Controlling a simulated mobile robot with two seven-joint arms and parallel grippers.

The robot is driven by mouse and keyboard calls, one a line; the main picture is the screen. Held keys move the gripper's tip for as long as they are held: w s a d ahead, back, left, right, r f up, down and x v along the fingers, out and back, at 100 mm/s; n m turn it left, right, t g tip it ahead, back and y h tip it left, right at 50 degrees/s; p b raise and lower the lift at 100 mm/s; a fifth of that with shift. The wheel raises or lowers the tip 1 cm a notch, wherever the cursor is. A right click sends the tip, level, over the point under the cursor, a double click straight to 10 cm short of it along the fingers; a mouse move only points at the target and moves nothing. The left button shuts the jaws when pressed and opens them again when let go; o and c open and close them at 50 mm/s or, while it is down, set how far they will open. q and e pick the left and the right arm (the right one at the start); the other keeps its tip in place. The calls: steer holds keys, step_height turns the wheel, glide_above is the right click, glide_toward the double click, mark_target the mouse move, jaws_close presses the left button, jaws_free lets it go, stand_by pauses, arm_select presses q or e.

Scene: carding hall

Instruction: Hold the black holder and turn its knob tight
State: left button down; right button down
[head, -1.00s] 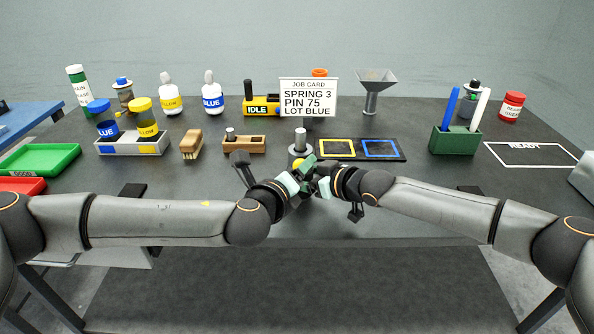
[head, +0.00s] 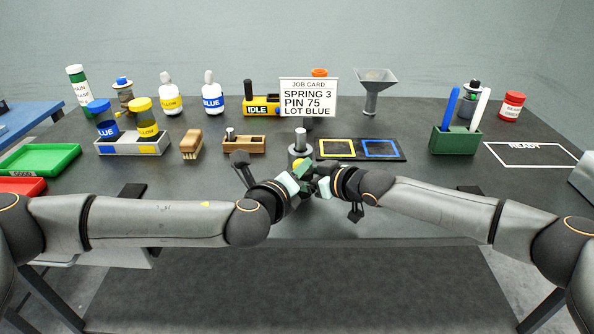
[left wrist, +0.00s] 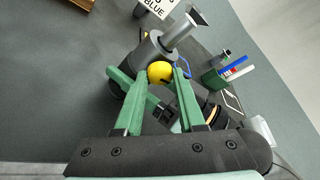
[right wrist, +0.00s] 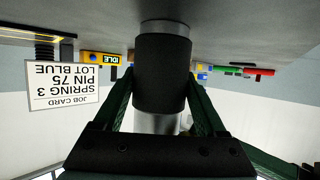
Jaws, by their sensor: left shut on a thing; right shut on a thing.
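The black holder (head: 299,153) stands upright near the middle of the bench, with a bare metal rod rising from its top. In the right wrist view its black body (right wrist: 162,75) fills the space between the green fingers; my right gripper (head: 319,178) is shut on it. The yellow knob (left wrist: 160,72) sits on the holder's side in the left wrist view, between the green fingertips of my left gripper (left wrist: 150,75). The left gripper is shut on this knob. In the head view the grippers hide the holder's lower part and most of the knob.
Behind the holder are a job card (head: 308,97) and a mat with yellow and blue squares (head: 397,150). A wooden block (head: 258,144) and brush (head: 191,144) lie to the left. A green pen box (head: 455,140) stands right. The front bench is clear beside the arms.

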arm_select(q)
steer(key=shift+f, duration=0.1)
arm_select(e)
steer(key=shift+f, duration=0.1)
arm_select(q)
steer(key=shift+n+h, duration=0.4)
steer(key=shift+n, duration=0.2)
steer(key=c, duration=0.5)
jaws_free()
steer(key=shift+s, duration=0.15)
steer(key=v, duration=1.1)
steer(key=shift+s+a, duration=0.2)
steer(key=shift+s, duration=0.2)
